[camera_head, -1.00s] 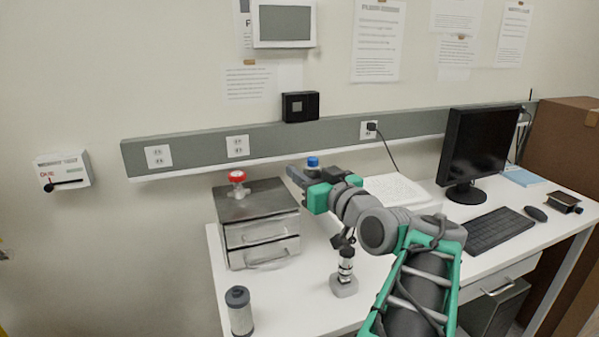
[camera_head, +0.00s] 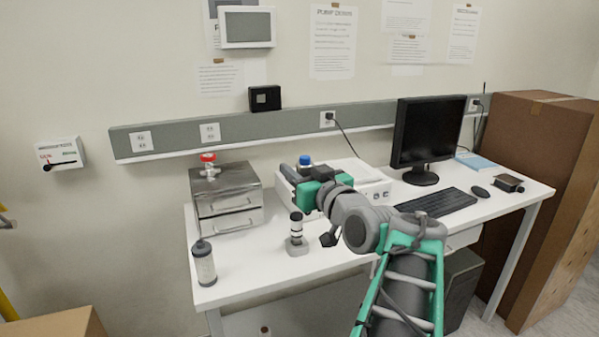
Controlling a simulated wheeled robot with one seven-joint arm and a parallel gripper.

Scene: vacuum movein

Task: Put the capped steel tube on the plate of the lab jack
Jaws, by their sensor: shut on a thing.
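The capped steel tube (camera_head: 304,169) shows as a blue cap over a short grey piece, upright at the far end of my arm. My gripper (camera_head: 302,178) is shut on it, in front of the white instrument box. The fingers and the tube's lower part are largely hidden. A small low dark unit with a flat top and a side knob, which looks like the lab jack (camera_head: 508,183), sits at the right end of the desk. It is well to the right of my gripper, and its top looks empty.
A monitor (camera_head: 424,138), keyboard (camera_head: 437,202) and mouse (camera_head: 480,191) stand between my gripper and the jack. A grey drawer unit (camera_head: 225,190), a black-topped cylinder (camera_head: 204,265) and a small stand (camera_head: 297,246) are at left. A tall brown box (camera_head: 545,180) is beyond the right end.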

